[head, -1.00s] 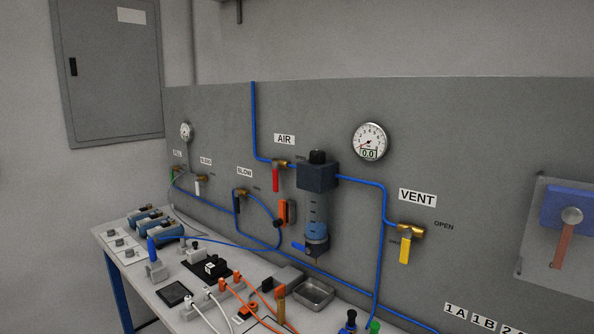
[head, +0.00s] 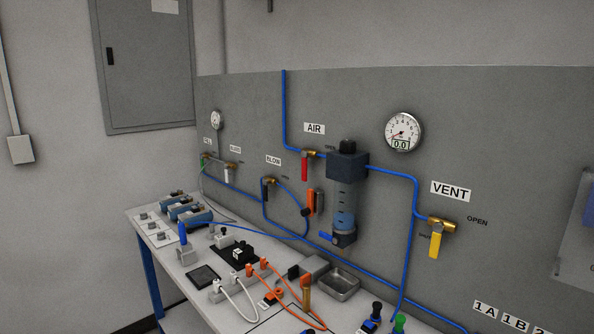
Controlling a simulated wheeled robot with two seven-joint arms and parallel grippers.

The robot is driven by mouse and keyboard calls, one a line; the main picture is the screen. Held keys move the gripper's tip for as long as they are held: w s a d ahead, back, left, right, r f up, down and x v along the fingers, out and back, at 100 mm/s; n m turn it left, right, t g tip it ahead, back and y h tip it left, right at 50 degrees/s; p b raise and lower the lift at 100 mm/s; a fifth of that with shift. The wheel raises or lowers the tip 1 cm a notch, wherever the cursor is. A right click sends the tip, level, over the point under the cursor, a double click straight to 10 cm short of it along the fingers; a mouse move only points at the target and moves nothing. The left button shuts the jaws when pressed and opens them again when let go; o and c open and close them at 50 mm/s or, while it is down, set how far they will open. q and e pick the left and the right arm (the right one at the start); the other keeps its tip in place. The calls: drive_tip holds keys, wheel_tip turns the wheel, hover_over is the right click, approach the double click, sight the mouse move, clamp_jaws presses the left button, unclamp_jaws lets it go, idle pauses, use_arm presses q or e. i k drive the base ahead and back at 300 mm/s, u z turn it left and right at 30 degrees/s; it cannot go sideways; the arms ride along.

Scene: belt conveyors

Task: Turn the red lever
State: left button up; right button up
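The red lever (head: 305,167) hangs straight down from a brass valve (head: 311,153) under the AIR label (head: 314,128) on the grey panel. A blue tube runs down into this valve and on to the dark filter unit (head: 347,168) at its right. The gauge (head: 404,132) to the right shows a digital 0.0. Neither of my grippers is in the head view.
A yellow VENT lever (head: 435,245) hangs down at the right. Black, white and green levers sit left of the red one. The bench (head: 185,262) below carries cables, a metal tray (head: 340,284) and several devices. The space before the red lever looks clear.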

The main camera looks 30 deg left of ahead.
sight(304, 154)
drive_tip(key=u, duration=2.55)
drive_tip(key=i, duration=3.2)
drive_tip(key=z, duration=4.85)
